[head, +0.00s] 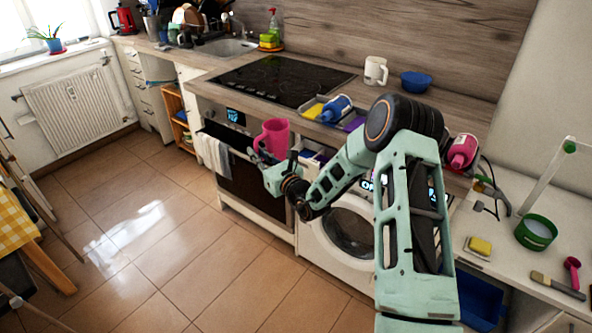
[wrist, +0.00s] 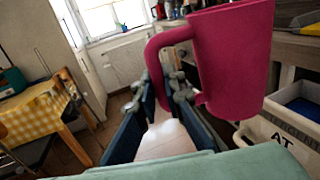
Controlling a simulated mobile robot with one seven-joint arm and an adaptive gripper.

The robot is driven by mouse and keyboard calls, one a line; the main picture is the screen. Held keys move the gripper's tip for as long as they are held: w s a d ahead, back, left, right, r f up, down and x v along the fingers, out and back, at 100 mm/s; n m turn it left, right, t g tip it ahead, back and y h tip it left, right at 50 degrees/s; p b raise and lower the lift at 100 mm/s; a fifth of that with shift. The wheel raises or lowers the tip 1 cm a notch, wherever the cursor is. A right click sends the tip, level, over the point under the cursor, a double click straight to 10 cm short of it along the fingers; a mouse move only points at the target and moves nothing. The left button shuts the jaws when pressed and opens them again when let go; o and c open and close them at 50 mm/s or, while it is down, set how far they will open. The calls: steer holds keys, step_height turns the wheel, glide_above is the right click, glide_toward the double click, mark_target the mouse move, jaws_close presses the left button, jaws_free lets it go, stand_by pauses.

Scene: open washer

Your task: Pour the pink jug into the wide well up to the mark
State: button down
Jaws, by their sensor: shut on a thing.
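My gripper (head: 273,163) is shut on the handle of the pink jug (head: 276,136) and holds it about upright in the air, in front of the oven and left of the washer (head: 345,238). In the wrist view the fingers (wrist: 168,88) close around the handle of the jug (wrist: 235,60). The washer's drawer (wrist: 262,140) is pulled out at the right, below and beside the jug, with a blue compartment (wrist: 305,108) showing. The jug's contents cannot be seen.
My arm hides part of the washer.

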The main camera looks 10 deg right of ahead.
steer(key=s+a+r+p, duration=0.2)
steer(key=s+a+r, duration=0.1)
steer(key=a, duration=0.1)
steer(key=shift+s+r+p, duration=0.15)
steer(key=shift+r+p, duration=0.2)
steer(key=shift+r, duration=0.05)
steer(key=s+d+r+p, duration=0.3)
steer(key=s+d+p, duration=0.1)
steer(key=s+d, duration=0.4)
steer(key=s+d+r+p, duration=0.3)
steer(key=s+d, duration=0.6)
steer(key=s, duration=0.4)
steer(key=shift+r+p, duration=0.3)
steer(key=shift+p, duration=0.15)
